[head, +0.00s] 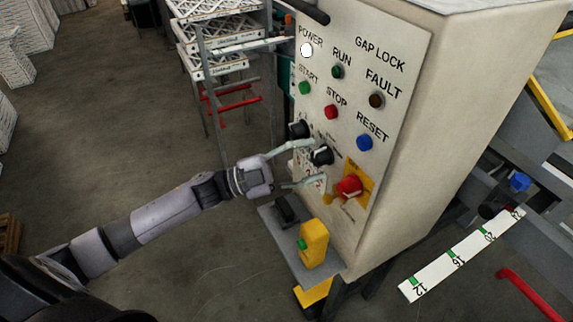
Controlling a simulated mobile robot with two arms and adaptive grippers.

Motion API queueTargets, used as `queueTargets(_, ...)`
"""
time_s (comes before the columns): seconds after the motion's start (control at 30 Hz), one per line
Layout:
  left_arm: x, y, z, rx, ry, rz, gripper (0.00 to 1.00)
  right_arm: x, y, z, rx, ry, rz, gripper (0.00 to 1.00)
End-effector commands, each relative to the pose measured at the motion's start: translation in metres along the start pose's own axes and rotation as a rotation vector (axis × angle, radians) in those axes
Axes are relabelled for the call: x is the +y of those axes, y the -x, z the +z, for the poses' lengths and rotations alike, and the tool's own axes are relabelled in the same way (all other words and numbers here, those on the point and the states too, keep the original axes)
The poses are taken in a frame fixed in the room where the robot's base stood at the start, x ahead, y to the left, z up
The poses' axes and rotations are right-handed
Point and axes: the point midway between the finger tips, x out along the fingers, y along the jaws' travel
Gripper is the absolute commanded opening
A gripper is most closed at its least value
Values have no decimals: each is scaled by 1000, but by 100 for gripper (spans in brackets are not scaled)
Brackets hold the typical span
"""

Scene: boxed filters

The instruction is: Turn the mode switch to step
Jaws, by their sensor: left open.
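A control panel (399,96) faces me on the front of a pale cabinet. Two black rotary knobs sit below the push buttons: an upper-left knob (298,129) and a lower-right knob (321,155). Their small labels are unreadable or partly hidden, so I cannot tell which one is the mode switch. My left gripper (314,163) is open in front of the panel. Its fingertips lie above and below the lower-right knob in the picture; I cannot tell whether they touch it. My right gripper is not in view.
A red emergency knob on a yellow plate (355,169) sits right of the gripper. A grey shelf (284,236) with a yellow block (313,243) juts out below. The red stop button (331,112) and blue reset button (364,143) are above. A rack (214,65) stands behind.

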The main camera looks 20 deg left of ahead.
Motion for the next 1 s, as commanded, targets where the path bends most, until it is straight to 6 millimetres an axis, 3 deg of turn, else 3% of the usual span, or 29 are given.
queueTargets(0.5,1,97,1,-4,3,3,50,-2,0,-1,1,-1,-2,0)
queueTargets(0.7,1,111,0,-1,1,1,50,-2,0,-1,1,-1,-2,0)
queueTargets(1.0,0,112,0,0,1,1,50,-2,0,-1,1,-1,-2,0)
